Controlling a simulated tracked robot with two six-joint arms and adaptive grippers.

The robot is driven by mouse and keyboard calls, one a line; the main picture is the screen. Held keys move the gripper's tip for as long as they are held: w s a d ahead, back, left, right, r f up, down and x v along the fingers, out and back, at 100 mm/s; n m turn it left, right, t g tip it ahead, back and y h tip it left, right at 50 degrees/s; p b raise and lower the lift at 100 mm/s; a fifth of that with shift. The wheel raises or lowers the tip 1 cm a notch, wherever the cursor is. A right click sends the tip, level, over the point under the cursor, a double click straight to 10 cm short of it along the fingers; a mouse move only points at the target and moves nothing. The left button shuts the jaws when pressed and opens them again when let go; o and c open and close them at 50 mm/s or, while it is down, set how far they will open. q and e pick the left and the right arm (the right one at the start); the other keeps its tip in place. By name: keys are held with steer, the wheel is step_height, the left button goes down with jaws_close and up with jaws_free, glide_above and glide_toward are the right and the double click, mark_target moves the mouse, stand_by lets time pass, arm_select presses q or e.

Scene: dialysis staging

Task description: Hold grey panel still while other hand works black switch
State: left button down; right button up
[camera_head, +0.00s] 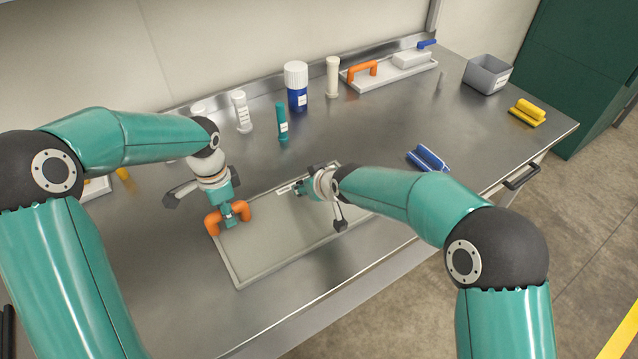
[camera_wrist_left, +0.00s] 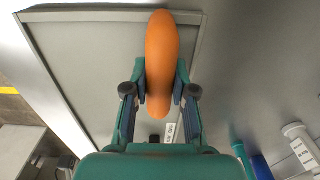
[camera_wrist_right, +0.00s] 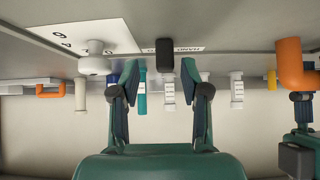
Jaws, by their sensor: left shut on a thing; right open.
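The grey panel (camera_head: 285,238) lies flat on the steel table, with an orange handle (camera_head: 212,222) at its left end. My left gripper (camera_head: 230,214) is shut on that handle; the left wrist view shows the handle (camera_wrist_left: 162,50) between its fingers. My right gripper (camera_head: 296,188) is over the panel's far side. In the right wrist view its fingers (camera_wrist_right: 160,88) are open and empty. The black switch (camera_wrist_right: 164,55) stands up from the panel between the finger lines, apparently untouched. A white printed label is beside it. In the head view the switch is hidden by my right gripper.
A pale round knob (camera_wrist_right: 94,62) on a numbered white plate is near the switch. Behind the panel stand a teal tube (camera_head: 282,122), a blue bottle (camera_head: 297,90) and white bottles. A blue object (camera_head: 428,158) lies to the right. The table's front strip is clear.

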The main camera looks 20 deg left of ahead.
steer(key=v, duration=0.9)
steer(key=shift+d+r, duration=0.1)
steer(key=shift+d, duration=0.05)
arm_select(q)
steer(key=c, duration=0.6)
jaws_free()
steer(key=shift+c, duration=0.2)
steer(key=shift+r, duration=0.1)
arm_select(e)
steer(key=shift+r, duration=0.1)
arm_select(q)
steer(key=shift+r+p, duration=3.1)
steer(key=shift+r, duration=0.85)
arm_select(e)
step_height(320, 180, up, 6)
arm_select(q)
steer(key=shift+f, duration=0.1)
arm_select(e)
steer(key=shift+s, duration=0.1)
